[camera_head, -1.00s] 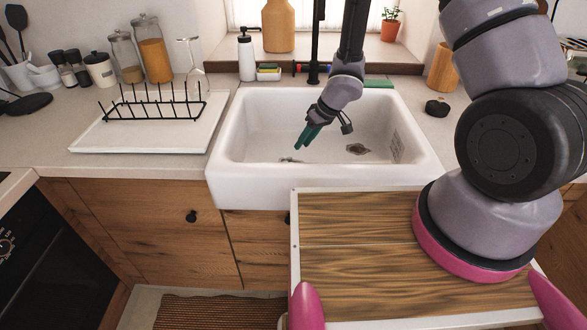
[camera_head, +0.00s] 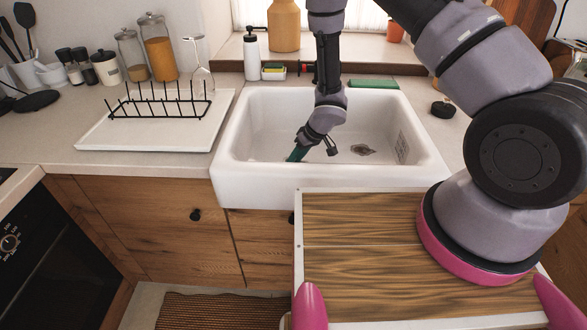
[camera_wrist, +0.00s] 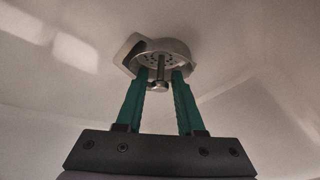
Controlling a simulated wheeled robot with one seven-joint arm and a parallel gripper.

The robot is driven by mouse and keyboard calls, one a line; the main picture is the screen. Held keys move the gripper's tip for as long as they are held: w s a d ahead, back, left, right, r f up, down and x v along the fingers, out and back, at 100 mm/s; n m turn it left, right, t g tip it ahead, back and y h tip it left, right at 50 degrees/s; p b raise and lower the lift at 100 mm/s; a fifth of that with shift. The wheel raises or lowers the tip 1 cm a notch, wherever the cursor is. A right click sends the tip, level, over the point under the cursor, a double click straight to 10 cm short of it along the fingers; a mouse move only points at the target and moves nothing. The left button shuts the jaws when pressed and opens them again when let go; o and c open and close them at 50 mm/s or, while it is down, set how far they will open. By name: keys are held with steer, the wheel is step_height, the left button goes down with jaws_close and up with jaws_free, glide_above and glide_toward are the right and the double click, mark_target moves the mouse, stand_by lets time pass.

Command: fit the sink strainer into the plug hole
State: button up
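The sink strainer (camera_wrist: 165,48) is a round metal disc with small holes and a central post with a knob, in the wrist view. My gripper (camera_wrist: 160,78) has its two green fingers apart on either side of the post, with gaps visible. In the head view my gripper (camera_head: 297,154) reaches down into the left front of the white sink (camera_head: 311,186), where the strainer is hidden. A grey metal fitting, seemingly the plug hole (camera_head: 363,150), lies on the sink floor to the right of the gripper.
A white drainer tray (camera_head: 98,142) with a black rack (camera_head: 160,108) stands left of the sink. A soap bottle (camera_head: 251,55), a sponge holder (camera_head: 273,72) and a green cloth-like item (camera_head: 373,84) lie along the back. The right side of the basin is free.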

jaws_close()
stand_by(1.3)
